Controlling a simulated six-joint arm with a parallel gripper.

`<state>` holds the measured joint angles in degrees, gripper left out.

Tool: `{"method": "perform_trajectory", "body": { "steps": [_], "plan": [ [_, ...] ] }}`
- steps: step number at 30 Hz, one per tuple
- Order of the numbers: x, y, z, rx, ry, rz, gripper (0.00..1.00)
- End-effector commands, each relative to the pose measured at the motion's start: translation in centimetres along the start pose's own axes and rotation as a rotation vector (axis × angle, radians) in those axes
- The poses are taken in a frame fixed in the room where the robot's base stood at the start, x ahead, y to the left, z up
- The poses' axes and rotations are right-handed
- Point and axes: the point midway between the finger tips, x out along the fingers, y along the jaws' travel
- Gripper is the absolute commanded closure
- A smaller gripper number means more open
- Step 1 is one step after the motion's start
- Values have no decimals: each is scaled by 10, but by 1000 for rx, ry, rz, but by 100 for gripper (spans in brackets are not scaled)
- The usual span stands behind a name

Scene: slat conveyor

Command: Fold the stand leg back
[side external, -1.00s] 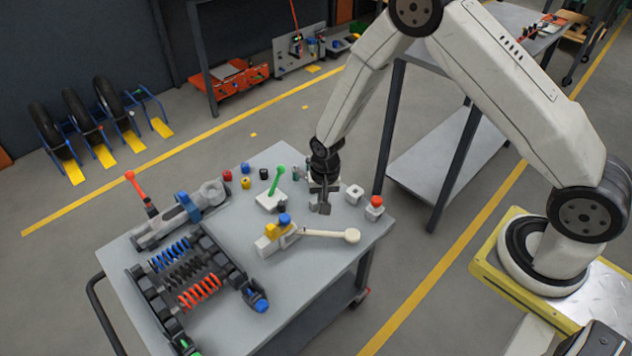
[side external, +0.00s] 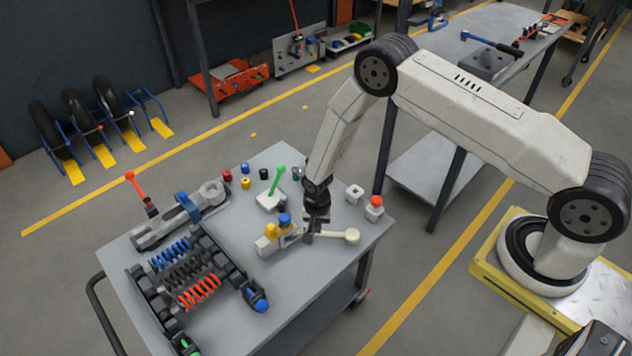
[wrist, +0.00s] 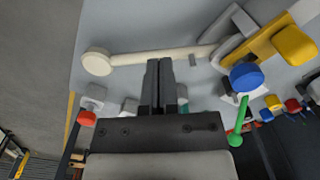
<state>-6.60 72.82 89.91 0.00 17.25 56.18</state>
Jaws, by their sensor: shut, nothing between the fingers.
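The stand leg is a cream bar (side external: 334,236) with a round foot at its right end. It lies out to the right from a small pale block with a yellow part (side external: 272,231) and a blue knob (side external: 285,220). In the wrist view the leg (wrist: 130,58) runs across the top, its foot at left, the yellow part (wrist: 292,45) and blue knob (wrist: 246,76) at right. My gripper (side external: 309,238) is shut and empty, pointing down at the middle of the leg. Its fingertips (wrist: 159,62) meet the leg's edge in the wrist view; I cannot tell whether they touch.
A green-knobbed lever on a white block (side external: 272,200) stands behind. Two small white blocks, one with a red top (side external: 375,202), sit at the right. Coil springs in a dark rack (side external: 185,275) and a clamp-like grey part (side external: 180,220) fill the left. The front right tabletop is bare.

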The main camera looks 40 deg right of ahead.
Motion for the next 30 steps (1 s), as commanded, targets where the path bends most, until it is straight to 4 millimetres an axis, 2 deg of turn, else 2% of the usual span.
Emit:
{"method": "perform_trajectory", "body": {
  "steps": [30],
  "plan": [
    [72, 0, 0, -1, 0, 0, 100]
  ]
}}
